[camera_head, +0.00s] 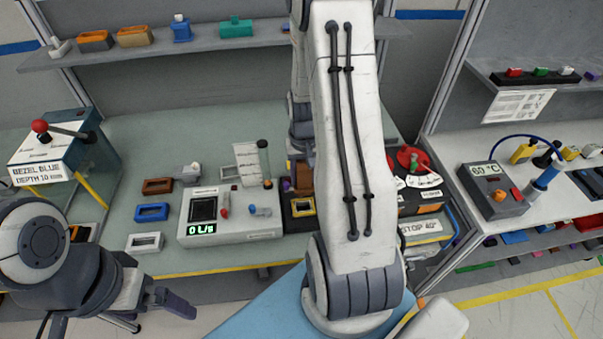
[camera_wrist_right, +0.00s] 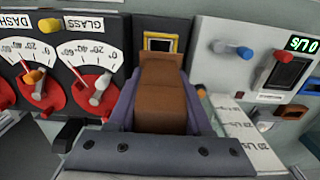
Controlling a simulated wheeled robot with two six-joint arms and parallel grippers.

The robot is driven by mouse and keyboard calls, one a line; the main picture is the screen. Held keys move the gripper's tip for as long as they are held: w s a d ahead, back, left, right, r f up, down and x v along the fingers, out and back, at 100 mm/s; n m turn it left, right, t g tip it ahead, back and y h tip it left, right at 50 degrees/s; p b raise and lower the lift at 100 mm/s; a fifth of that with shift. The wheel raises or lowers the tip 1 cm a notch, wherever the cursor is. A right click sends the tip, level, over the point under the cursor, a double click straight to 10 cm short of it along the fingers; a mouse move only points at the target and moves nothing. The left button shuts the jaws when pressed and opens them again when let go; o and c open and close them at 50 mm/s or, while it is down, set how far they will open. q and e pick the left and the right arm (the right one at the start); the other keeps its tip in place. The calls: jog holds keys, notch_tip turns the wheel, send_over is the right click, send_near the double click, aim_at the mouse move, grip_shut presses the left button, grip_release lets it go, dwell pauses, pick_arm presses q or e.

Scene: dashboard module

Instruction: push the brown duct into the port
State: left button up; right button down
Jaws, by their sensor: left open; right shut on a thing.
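The brown duct (camera_wrist_right: 160,95) is a blocky piece between the fingers of my right gripper (camera_wrist_right: 165,115). Its far end is just in front of the yellow-framed port (camera_wrist_right: 160,42); I cannot tell whether it touches or has entered. In the head view a little of the duct (camera_head: 303,177) shows beside my right arm, behind the yellow-framed port (camera_head: 302,207). My right gripper is mostly hidden there by the arm. My left gripper (camera_head: 172,303) is at the lower left, open and empty, away from the duct, in front of the table.
A grey flow unit (camera_head: 213,234) reads 0 L/s left of the port. Red gauge dials (camera_wrist_right: 98,90) stand beside the port. A bezel machine (camera_head: 60,150) stands far left.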

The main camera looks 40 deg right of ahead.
aim_at(304, 189)
jog(key=shift+s+f+b, duration=0.1)
jog(key=shift+f+b, duration=1.95)
jog(key=shift+f, duration=0.85)
jog(key=shift+f+b, duration=1.3)
jog(key=shift+f, duration=0.45)
jog(key=shift+c, duration=1.2)
grip_release()
notch_tip(304, 189, up, 11)
jog(key=shift+f+b, duration=0.2)
jog(key=shift+b, duration=0.6)
jog(key=shift+f, duration=0.1)
